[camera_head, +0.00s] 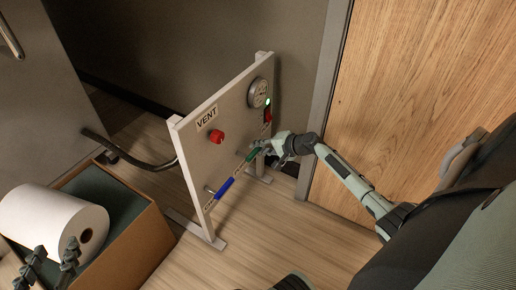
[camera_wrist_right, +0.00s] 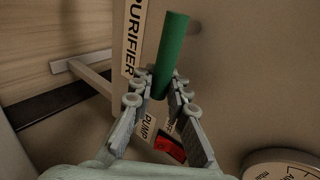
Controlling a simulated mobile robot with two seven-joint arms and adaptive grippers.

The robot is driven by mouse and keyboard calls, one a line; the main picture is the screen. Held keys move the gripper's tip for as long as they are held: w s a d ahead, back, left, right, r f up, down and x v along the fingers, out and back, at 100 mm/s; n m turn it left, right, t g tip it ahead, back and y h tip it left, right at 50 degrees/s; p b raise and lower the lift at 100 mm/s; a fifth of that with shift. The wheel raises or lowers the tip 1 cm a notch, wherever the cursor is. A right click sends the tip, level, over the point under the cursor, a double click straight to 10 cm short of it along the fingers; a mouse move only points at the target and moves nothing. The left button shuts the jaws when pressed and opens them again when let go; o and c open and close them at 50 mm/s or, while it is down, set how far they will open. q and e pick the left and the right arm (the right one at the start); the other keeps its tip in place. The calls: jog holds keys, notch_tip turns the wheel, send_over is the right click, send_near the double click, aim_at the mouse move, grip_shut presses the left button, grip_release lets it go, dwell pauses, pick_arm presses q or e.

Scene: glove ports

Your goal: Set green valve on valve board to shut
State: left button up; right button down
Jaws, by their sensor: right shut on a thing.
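The valve board (camera_head: 232,130) is a pale upright panel on a white stand, seen in the head view. The green valve (camera_head: 252,154) has a green bar-like handle low on the board, beside a blue handle (camera_head: 226,187). My right gripper (camera_head: 264,146) is at the green handle. In the right wrist view, the green valve handle (camera_wrist_right: 171,50) passes between the fingers of the right gripper (camera_wrist_right: 160,82), which is shut on it. My left gripper (camera_head: 52,262) is at the lower left corner, its two fingers apart, empty, near a white paper roll (camera_head: 40,222).
The board carries a red knob (camera_head: 217,136) under a VENT label, a gauge (camera_head: 259,92), a green light and a red switch (camera_wrist_right: 170,146). An open box (camera_head: 140,245) stands at the left. A wooden door (camera_head: 430,75) is behind my right arm. Floor before the board is clear.

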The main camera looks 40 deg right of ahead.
jog(key=shift+s, duration=0.1)
jog(key=c, duration=1.5)
grip_release()
jog(key=shift+o, duration=0.2)
jog(key=v, duration=1.2)
jog(key=shift+s+d+f, duration=0.1)
jog(key=shift+f, duration=0.05)
